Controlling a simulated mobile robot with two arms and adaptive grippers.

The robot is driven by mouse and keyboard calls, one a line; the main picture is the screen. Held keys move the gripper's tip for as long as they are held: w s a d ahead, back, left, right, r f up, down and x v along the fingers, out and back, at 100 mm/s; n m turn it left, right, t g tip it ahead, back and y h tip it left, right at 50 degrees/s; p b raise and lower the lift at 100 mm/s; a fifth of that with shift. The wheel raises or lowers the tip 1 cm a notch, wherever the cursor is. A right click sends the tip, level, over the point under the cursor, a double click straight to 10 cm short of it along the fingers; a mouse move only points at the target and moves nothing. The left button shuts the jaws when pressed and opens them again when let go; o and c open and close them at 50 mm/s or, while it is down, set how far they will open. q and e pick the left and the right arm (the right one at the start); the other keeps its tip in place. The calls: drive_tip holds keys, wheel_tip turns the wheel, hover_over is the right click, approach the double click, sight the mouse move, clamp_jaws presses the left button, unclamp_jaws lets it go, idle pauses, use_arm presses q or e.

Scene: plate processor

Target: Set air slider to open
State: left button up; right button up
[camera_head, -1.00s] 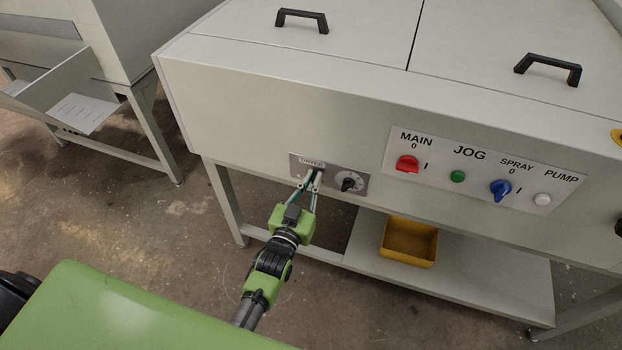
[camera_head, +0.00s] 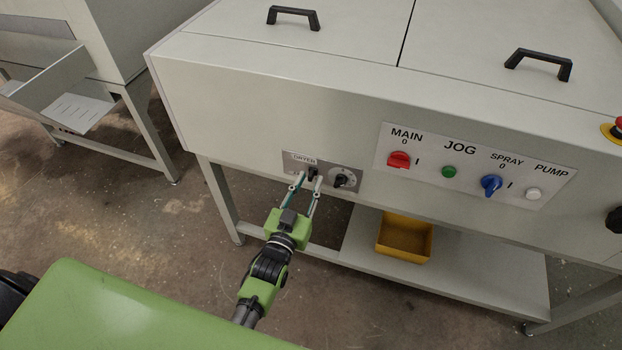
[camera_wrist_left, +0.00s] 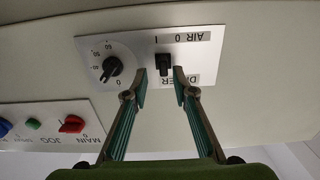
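The dryer panel (camera_head: 294,165) is a grey plate on the machine's front, marked DRYER, with AIR, 0 and I along one edge in the left wrist view (camera_wrist_left: 205,70). It carries a small black switch (camera_wrist_left: 164,63) and a round black dial (camera_wrist_left: 112,67). Which part is the air slider is not plain; the switch is by the AIR lettering. My left gripper (camera_head: 306,182) is open, with its fingertips on either side of the switch; in the left wrist view (camera_wrist_left: 160,76) a gap shows between them and it. My right gripper is not in view.
A white control panel (camera_head: 470,150) right of the dryer panel has a red knob (camera_head: 398,160), green button (camera_head: 449,172), blue knob (camera_head: 491,184) and white button (camera_head: 534,194). A yellow bin (camera_head: 404,240) stands on the lower shelf (camera_head: 460,275). Lids have black handles (camera_head: 293,16).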

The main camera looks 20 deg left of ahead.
use_arm(q)
drive_tip(key=s, duration=1)
drive_tip(key=shift+s, duration=0.15)
drive_tip(key=s+d+f+m+g+h, duration=0.1)
drive_tip(key=s+f+g, duration=0.4)
drive_tip(key=f, duration=0.9)
drive_tip(key=s+d+f+g, duration=0.1)
drive_tip(key=s+f+g, duration=0.35)
drive_tip(key=f, duration=0.95)
drive_tip(key=s+a+f+g, duration=0.2)
drive_tip(key=s+f, duration=0.3)
drive_tip(key=s, duration=0.4)
drive_tip(key=s+a+f+g+y, duration=0.1)
drive_tip(key=s+a+f+g, duration=0.2)
drive_tip(key=s+f, duration=0.3)
drive_tip(key=s+a+f+m+g, duration=0.1)
drive_tip(key=s+f, duration=0.5)
drive_tip(key=s, duration=0.8)
drive_tip(key=a+g, duration=0.1)
drive_tip(key=a, duration=0.1)
drive_tip(key=shift+s+a+y, duration=0.15)
drive_tip(key=shift+a+y, duration=0.15)
drive_tip(key=shift+g, duration=0.25)
